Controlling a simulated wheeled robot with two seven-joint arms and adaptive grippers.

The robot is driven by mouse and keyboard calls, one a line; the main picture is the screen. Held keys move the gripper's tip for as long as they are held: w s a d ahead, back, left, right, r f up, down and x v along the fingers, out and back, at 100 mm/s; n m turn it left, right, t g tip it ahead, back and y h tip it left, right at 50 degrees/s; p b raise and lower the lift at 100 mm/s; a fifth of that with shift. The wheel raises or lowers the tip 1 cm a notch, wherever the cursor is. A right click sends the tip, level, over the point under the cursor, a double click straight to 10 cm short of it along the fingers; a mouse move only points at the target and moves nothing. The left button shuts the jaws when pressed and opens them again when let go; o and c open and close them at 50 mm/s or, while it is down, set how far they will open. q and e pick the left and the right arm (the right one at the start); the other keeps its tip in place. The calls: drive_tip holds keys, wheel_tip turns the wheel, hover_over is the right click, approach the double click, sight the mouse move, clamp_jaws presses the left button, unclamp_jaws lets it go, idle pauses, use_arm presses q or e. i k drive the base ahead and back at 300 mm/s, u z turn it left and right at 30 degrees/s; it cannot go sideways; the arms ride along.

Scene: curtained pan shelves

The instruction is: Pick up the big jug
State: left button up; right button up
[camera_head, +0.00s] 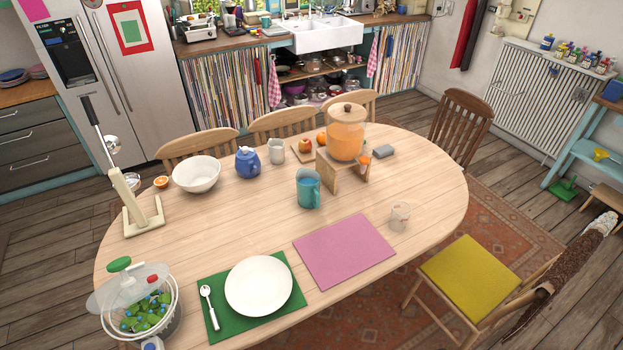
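A teal jug (308,188) with a handle on its right side stands upright near the middle of the oval wooden table (240,215). A smaller pale grey jug (276,152) stands behind it to the left. The teal jug is the larger of these two. A big orange-filled drink dispenser (346,135) with a lid sits on a wooden stand behind the teal jug to the right. Neither of my grippers is in view.
A blue teapot (247,162) and white bowl (196,174) stand left of the jugs. A pink mat (344,250), clear glass (400,216) and white plate (258,286) lie nearer. Wooden chairs surround the table; one has a yellow seat (465,277).

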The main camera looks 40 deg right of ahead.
sight(308, 181)
drive_tip(key=z, duration=1.2)
